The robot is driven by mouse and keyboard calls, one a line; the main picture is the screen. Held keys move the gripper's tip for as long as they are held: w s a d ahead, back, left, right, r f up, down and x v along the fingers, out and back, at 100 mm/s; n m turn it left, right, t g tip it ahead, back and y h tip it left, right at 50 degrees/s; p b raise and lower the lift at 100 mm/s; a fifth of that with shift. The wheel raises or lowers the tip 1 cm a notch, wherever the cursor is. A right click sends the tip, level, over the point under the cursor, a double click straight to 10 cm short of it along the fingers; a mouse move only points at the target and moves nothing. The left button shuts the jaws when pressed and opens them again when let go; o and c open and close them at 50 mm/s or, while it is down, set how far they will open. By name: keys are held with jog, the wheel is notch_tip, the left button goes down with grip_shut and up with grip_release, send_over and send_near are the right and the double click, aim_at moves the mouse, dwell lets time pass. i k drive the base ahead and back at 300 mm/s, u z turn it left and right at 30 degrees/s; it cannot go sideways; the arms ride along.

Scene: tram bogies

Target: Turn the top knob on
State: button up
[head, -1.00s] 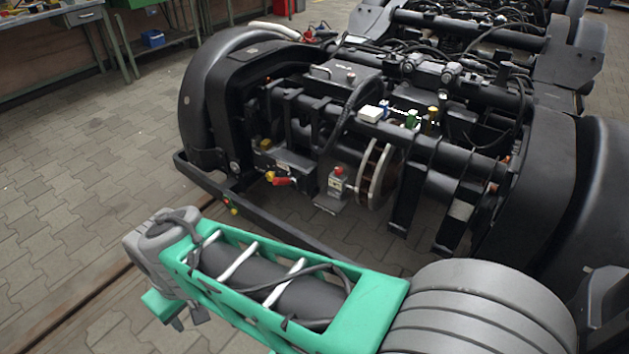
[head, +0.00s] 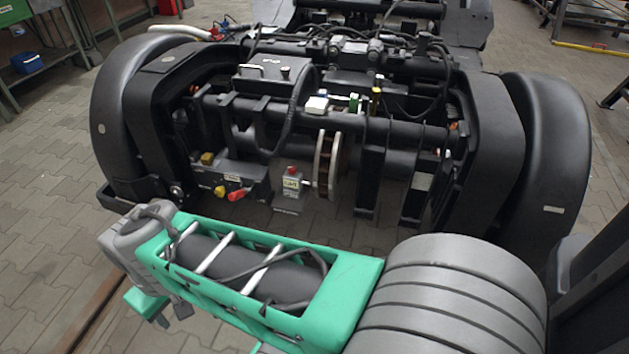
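A yellow knob (head: 207,158) sits at the left of the bogie, on a dark valve block under the cross tubes. A second yellow knob (head: 219,190) is below it, beside a red handle (head: 239,194). A small dark knob (head: 285,71) also stands on a black box at the top of the bogie. I cannot tell which one is the top knob, nor their settings. My gripper (head: 172,314) is at the left end of my green-covered arm, low in front of the bogie and apart from the knobs. Its fingers are mostly hidden.
The black bogie (head: 330,130) fills the middle, with large wheels at both sides. A grey box with a red button (head: 291,182) sits low near a brake disc (head: 328,165). A workbench (head: 45,70) stands at the back left. Paved floor (head: 50,190) is clear at the left.

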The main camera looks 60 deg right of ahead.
aim_at(292, 169)
jog(key=z, duration=1.7)
jog(key=i, duration=0.45)
jog(key=u, duration=0.05)
jog(key=k, duration=0.25)
jog(key=u, duration=1.7)
jog(key=i, duration=1)
